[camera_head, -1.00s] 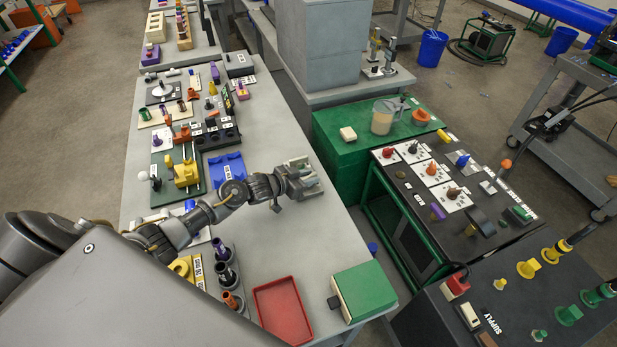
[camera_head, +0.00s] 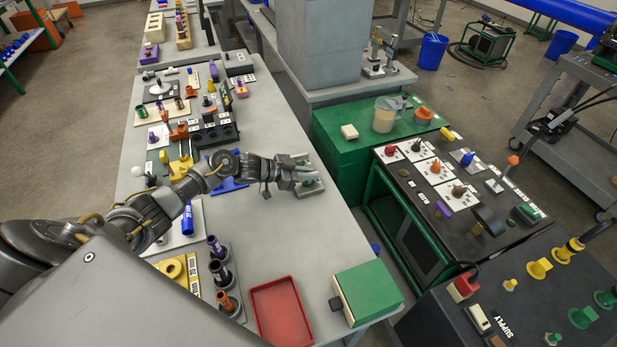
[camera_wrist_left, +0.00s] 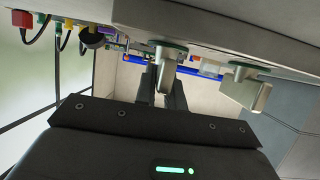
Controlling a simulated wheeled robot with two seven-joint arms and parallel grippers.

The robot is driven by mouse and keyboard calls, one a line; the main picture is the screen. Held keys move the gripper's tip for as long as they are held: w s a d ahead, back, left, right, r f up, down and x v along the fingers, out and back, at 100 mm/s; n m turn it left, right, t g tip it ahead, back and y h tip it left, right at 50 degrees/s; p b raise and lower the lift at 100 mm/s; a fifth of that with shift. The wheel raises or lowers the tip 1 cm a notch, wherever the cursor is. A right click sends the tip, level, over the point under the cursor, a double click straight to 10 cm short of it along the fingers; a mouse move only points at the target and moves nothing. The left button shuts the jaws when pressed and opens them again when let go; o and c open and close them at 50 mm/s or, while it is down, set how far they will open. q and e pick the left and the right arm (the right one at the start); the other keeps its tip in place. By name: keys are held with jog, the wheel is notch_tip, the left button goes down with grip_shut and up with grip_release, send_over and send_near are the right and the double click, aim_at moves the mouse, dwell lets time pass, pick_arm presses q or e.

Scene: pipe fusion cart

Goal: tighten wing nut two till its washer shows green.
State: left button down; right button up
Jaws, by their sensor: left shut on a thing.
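My left gripper (camera_head: 312,177) is at a small grey metal fixture (camera_head: 311,192) near the right edge of the bench, and mostly covers it. In the left wrist view its dark fingers (camera_wrist_left: 163,80) are shut on a pale metal wing nut (camera_wrist_left: 165,67). A dark green disc shows at the base of this nut. A second wing nut (camera_wrist_left: 248,88) stands to the right, apart from the fingers, with a greenish disc at its base. I cannot read which nut carries which number. My right gripper is not in view.
A red tray (camera_head: 281,311) and a green-topped box (camera_head: 367,291) are on the near bench. Dark tool holders (camera_head: 221,275) stand left of the tray. Bare bench surface lies between the fixture and the tray. A green cabinet (camera_head: 350,149) stands beyond the bench's right edge.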

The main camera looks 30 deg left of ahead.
pick_arm(q)
jog(key=c, duration=1.5)
grip_release()
jog(key=b+v, duration=0.2)
jog(key=v, duration=0.8)
jog(key=shift+s+f, duration=0.1)
jog(key=shift+s+a+r, duration=0.2)
jog(key=shift+r, duration=0.05)
jog(key=shift+d, duration=0.1)
